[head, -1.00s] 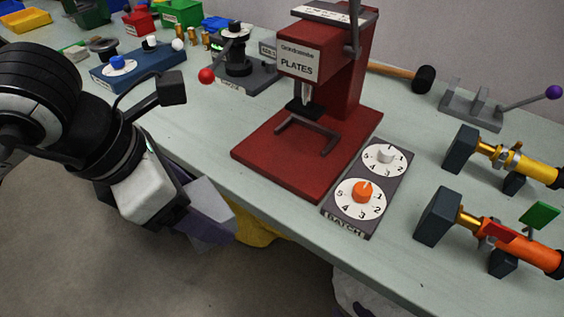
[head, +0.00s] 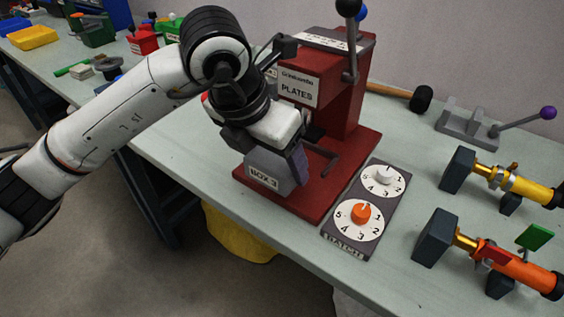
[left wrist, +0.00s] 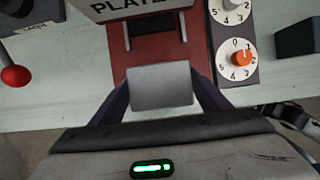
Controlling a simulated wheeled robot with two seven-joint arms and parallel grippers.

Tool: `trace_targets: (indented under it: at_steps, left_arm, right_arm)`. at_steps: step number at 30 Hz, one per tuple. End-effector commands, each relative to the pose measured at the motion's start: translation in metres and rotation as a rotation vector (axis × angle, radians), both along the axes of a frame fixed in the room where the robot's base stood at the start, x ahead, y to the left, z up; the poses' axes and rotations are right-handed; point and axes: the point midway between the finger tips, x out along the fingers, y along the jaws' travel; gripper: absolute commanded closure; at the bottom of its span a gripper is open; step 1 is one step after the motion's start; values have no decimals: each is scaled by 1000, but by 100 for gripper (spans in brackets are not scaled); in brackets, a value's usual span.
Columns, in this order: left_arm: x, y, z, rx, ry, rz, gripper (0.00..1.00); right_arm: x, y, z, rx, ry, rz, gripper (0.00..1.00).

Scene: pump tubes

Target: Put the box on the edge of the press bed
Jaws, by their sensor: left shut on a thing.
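The grey box (head: 264,178), labelled BOX-3, is at the front left part of the red press bed (head: 318,198). My left gripper (head: 284,160) is shut on it from above. In the left wrist view the box (left wrist: 160,86) sits between the two dark purple fingers, in front of the red bed (left wrist: 118,66). I cannot tell whether the box's underside touches the bed. The gripper and box hide the bed's left part in the head view. My right gripper is not in view.
The red press (head: 335,85) with its lever stands behind the box. A dial panel (head: 375,190) with white and orange knobs lies right of the bed. Yellow and orange pump tubes (head: 515,262) stand farther right. A yellow thing (head: 238,236) is below the table's front edge.

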Motion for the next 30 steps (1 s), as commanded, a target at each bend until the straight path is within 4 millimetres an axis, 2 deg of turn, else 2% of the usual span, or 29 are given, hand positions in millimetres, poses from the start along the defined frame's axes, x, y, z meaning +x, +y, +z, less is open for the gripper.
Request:
trace_targets:
  at_steps: [3,6,15,26,27,29,30]
  left_arm:
    - [13,-9,1,0,0,1,60]
    - [17,-12,0,0,-1,-1,60]
    - [16,-12,-34,1,1,0,60]
    - [17,-12,-40,0,-2,0,60]
    - [17,-11,-38,1,-1,0,23]
    - [17,-11,-38,1,-1,0,13]
    - [17,-11,-38,1,-1,0,11]
  right_arm:
    - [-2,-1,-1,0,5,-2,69]
    - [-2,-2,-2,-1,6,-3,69]
    - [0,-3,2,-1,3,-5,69]
    - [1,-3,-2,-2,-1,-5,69]
    - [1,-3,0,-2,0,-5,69]
    - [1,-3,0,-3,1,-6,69]
    - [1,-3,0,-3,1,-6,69]
